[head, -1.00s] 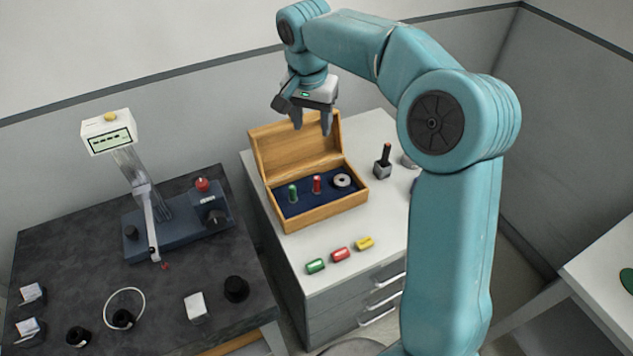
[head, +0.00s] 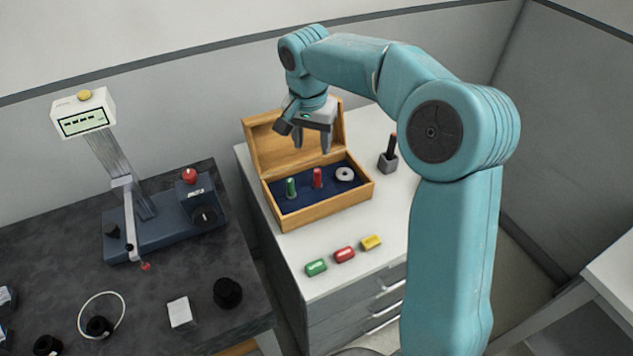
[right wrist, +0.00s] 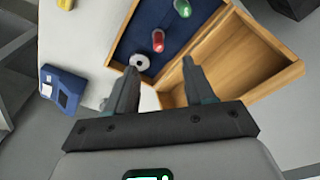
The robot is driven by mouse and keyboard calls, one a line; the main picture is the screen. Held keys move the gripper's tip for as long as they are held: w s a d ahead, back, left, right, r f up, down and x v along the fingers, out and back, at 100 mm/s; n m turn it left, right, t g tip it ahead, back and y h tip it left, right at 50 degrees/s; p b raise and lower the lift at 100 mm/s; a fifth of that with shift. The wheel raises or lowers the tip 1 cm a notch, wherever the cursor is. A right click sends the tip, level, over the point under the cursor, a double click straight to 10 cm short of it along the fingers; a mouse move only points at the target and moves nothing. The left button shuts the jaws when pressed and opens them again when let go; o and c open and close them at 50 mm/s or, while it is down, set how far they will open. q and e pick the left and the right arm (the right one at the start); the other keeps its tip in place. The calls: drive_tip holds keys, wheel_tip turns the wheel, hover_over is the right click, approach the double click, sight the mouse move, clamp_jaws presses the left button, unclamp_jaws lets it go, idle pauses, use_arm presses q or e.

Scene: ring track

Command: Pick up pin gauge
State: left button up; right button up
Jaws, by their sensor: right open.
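An open wooden box (head: 335,209) with a dark blue lining sits on the white cabinet top. A green pin (head: 291,187) and a red pin (head: 317,178) stand upright in it, left of a pale ring (head: 345,174). The right wrist view shows the red pin (right wrist: 158,41), the green pin (right wrist: 183,8) and the ring (right wrist: 139,62) beyond the fingertips. My right gripper (head: 312,147) is open and empty, pointing down above the back of the box near its raised lid (head: 265,145). It touches no pin. My left gripper is not in view.
Green (head: 316,268), red (head: 344,255) and yellow (head: 371,243) tags lie in front of the box. A dark-handled block (head: 388,160) stands to its right. A gauge stand (head: 150,235) occupies the dark table at left. A blue device (right wrist: 63,88) shows in the wrist view.

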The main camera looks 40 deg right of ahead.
sight(317, 171)
drive_tip(key=f, duration=0.5)
drive_tip(key=d+f, duration=0.1)
drive_tip(key=f, duration=0.1)
drive_tip(key=shift+w+f, duration=0.1)
drive_tip(key=shift+f, duration=0.05)
drive_tip(key=shift+w+f, duration=0.1)
drive_tip(key=shift+f, duration=0.3)
drive_tip(key=f, duration=0.1)
drive_tip(key=d+f+p, duration=0.1)
drive_tip(key=f, duration=0.3)
drive_tip(key=shift+w+d+p, duration=0.15)
drive_tip(key=shift+d+p, duration=0.1)
drive_tip(key=shift+p, duration=0.05)
drive_tip(key=shift+f, duration=0.2)
drive_tip(key=c, duration=0.3)
clamp_jaws()
